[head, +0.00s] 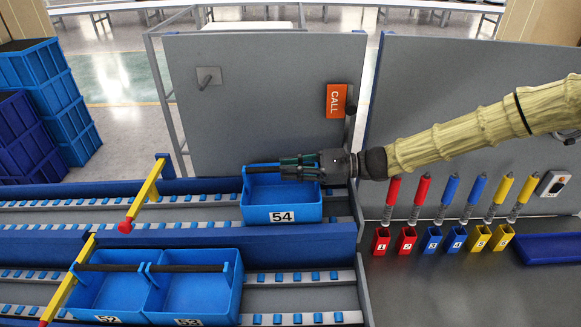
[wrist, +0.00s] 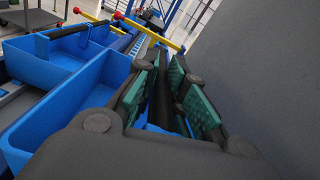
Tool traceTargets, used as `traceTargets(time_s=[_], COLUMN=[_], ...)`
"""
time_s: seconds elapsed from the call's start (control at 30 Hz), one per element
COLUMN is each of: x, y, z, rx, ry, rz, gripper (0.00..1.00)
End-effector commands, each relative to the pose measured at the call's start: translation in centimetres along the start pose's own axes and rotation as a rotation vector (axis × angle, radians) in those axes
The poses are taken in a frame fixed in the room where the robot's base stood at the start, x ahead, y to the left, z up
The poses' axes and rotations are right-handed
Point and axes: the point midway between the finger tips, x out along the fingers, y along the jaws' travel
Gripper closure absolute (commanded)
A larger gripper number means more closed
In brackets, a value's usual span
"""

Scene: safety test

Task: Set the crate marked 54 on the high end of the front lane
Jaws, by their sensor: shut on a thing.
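The blue crate marked 54 (head: 305,204) is at the right end of the rear roller lane (head: 205,214) in the head view. It looks upright; I cannot tell whether it rests on the rollers or hangs just above them. My gripper (head: 292,167) is shut on its dark handle bar, above the crate. In the wrist view the green-padded fingers (wrist: 175,92) close around the dark handle, with blue crate below. The front lane (head: 305,300) has bare rollers at its right end. I cannot tell from the picture which end is high.
Two blue crates (head: 192,297) stand side by side on the front lane, left of its bare stretch. Yellow bars with red knobs (head: 125,226) cross the lanes at the left. A blue divider (head: 290,244) separates the lanes. Grey panels (head: 260,90) stand behind; coloured tools (head: 432,235) are at right.

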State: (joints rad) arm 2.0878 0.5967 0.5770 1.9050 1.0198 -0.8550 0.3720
Motion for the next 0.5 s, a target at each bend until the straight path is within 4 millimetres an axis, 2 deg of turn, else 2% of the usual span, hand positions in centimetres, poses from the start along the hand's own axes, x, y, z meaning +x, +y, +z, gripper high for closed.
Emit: traceTargets(time_s=[0.23,0.27,0.33,0.5], x=[0.03,0.02,0.02,0.02], y=[-0.02,-0.02,-0.02,-0.02], z=[0.05,0.05,0.04,0.05], rx=[-0.001,-0.001,-0.001,-0.001], ry=[-0.001,0.000,0.000,0.000], rz=[0.000,0.000,0.000,0.000], gripper=[1.00,0.82,0.70,0.66])
